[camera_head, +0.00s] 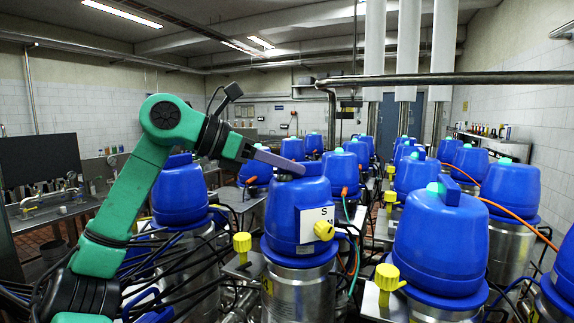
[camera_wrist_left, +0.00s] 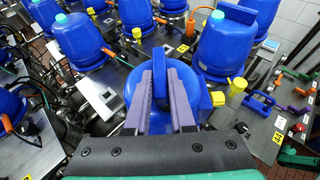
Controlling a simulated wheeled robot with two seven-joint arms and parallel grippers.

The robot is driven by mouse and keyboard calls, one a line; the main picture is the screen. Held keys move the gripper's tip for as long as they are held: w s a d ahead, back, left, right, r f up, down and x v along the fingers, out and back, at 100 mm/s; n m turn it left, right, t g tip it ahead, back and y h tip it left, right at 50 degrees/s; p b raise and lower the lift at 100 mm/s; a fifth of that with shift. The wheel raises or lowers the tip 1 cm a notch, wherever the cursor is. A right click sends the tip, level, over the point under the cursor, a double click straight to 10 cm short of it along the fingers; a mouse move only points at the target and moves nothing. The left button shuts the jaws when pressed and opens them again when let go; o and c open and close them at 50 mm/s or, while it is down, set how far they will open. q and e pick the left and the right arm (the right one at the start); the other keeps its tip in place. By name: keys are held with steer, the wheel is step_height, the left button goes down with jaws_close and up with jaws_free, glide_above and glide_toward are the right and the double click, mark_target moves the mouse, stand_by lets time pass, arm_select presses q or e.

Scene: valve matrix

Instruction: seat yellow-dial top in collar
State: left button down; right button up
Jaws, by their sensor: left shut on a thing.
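The blue yellow-dial top (camera_head: 285,207) is a dome with a white label plate and a yellow dial (camera_head: 323,230) on its front. It stands upright over a blue collar (camera_head: 300,262) on a steel cylinder in the middle of the head view. I cannot tell whether it is fully down in the collar. My left gripper (camera_head: 283,162) is shut on the upright handle of the top. In the left wrist view the purple fingers (camera_wrist_left: 166,98) lie on both sides of the blue handle (camera_wrist_left: 180,75), and the yellow dial (camera_wrist_left: 218,98) shows at the right. My right gripper is not in view.
Similar blue domes on steel cylinders stand close by, one at the right front (camera_head: 440,240) and one behind my left arm (camera_head: 180,192). Yellow valve knobs (camera_head: 387,277) stand beside them. Cables and hoses run between the cylinders, so free room is narrow.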

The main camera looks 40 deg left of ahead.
arm_select(q)
steer(key=shift+f, duration=0.25)
steer(key=c, duration=0.7)
jaws_free()
steer(key=shift+s, duration=0.1)
steer(key=v, duration=1.4)
steer(key=shift+s, duration=0.25)
